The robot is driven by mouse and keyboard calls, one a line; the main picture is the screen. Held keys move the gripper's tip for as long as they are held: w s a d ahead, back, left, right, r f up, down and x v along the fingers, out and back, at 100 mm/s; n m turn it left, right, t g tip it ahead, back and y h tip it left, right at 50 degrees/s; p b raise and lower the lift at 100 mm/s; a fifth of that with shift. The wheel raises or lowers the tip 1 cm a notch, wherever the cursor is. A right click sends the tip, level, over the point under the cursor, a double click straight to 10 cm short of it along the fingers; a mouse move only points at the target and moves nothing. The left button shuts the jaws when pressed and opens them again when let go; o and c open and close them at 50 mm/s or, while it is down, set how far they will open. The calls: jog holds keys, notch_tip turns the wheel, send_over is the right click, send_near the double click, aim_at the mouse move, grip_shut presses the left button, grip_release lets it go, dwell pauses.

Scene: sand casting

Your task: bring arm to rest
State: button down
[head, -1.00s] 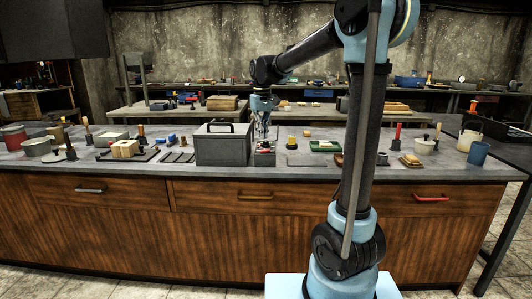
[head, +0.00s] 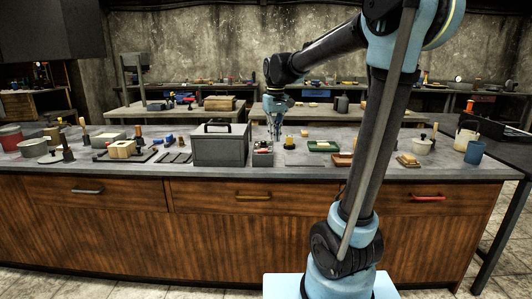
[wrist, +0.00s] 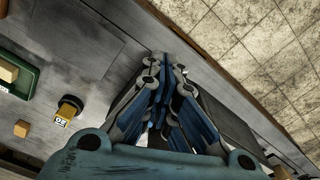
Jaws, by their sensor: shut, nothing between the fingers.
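My gripper (head: 275,133) hangs pointing down above the workbench (head: 90,178), just right of the grey lidded box (head: 221,148). Its fingers are together and hold nothing. Below it a small grey open box (head: 262,157) with small coloured items stands on the bench. In the wrist view my gripper (wrist: 163,75) shows with its blue-padded fingers shut. The bench top and the floor lie beyond the fingertips. My arm reaches up and left from its base in front of the bench.
Right of my gripper are a yellow-topped black round item (head: 289,143) and a green tray (head: 323,146). Flat tools and a wooden block (head: 122,149) lie at the left.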

jog(key=s+d+f+m, duration=0.1)
jog(key=s+d+f, duration=0.2)
jog(key=s+d, duration=0.3)
jog(key=s+d+f+m, duration=0.1)
jog(key=s+d+f, duration=0.35)
jog(key=s, duration=0.35)
jog(key=s+d+f+m+t, duration=0.1)
jog(key=s+d+f, duration=0.4)
jog(key=s+f, duration=0.7)
jog(key=shift+s+d+m+t, duration=0.15)
jog(key=shift+s+m+t, duration=0.2)
jog(key=shift+m, duration=0.35)
jog(key=shift+w+f, duration=0.1)
